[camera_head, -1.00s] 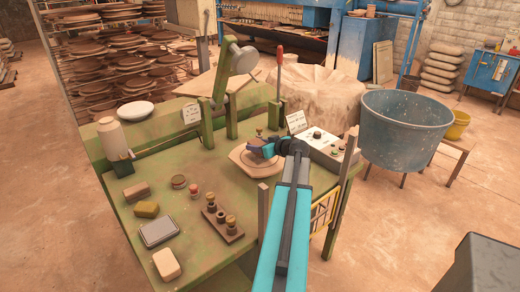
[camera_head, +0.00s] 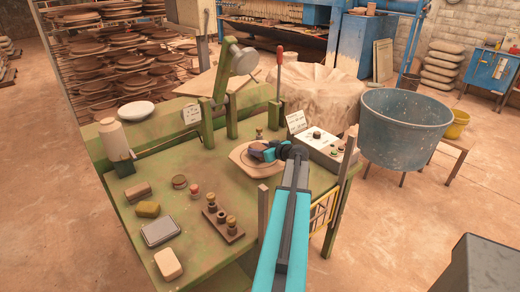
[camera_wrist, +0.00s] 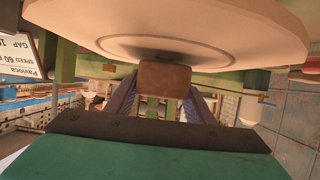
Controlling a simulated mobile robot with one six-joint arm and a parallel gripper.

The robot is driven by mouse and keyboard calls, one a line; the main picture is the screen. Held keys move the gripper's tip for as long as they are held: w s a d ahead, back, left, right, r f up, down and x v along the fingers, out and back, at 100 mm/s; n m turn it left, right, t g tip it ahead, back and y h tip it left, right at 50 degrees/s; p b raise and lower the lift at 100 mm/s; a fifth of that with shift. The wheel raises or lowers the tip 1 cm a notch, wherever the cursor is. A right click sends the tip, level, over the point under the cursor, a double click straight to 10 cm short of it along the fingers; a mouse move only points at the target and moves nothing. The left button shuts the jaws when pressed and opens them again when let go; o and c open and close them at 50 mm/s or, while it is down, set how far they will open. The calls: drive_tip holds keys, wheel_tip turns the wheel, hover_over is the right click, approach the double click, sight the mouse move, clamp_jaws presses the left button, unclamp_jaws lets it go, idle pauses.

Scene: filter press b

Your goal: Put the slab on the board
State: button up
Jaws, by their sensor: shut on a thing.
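The board (camera_head: 248,171) is a pale, many-sided plate on the right part of the green table. In the wrist view the board (camera_wrist: 220,22) fills the top, with a ring line on its face. My gripper (camera_head: 260,151) is over the board. In the wrist view my gripper (camera_wrist: 163,98) is shut on a brown block, which I take as the slab (camera_wrist: 162,78). A dark shadow lies on the board beside the slab. I cannot tell whether the two touch. In the head view the slab is mostly hidden by the gripper.
The green machine arm (camera_head: 222,80) and a red-handled lever (camera_head: 279,70) rise behind the board. A control box (camera_head: 328,148) stands right of it. Several small blocks, a grey tray (camera_head: 160,231) and a rack of brass-topped pieces (camera_head: 222,222) lie on the left and front.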

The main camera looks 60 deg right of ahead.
drive_tip(key=shift+f, duration=0.4)
drive_tip(key=shift+f, duration=0.15)
drive_tip(key=o, duration=1.4)
drive_tip(key=shift+r, duration=0.2)
drive_tip(key=b+v, duration=0.3)
drive_tip(key=v, duration=0.9)
drive_tip(key=shift+f, duration=0.1)
drive_tip(key=shift+s, duration=0.1)
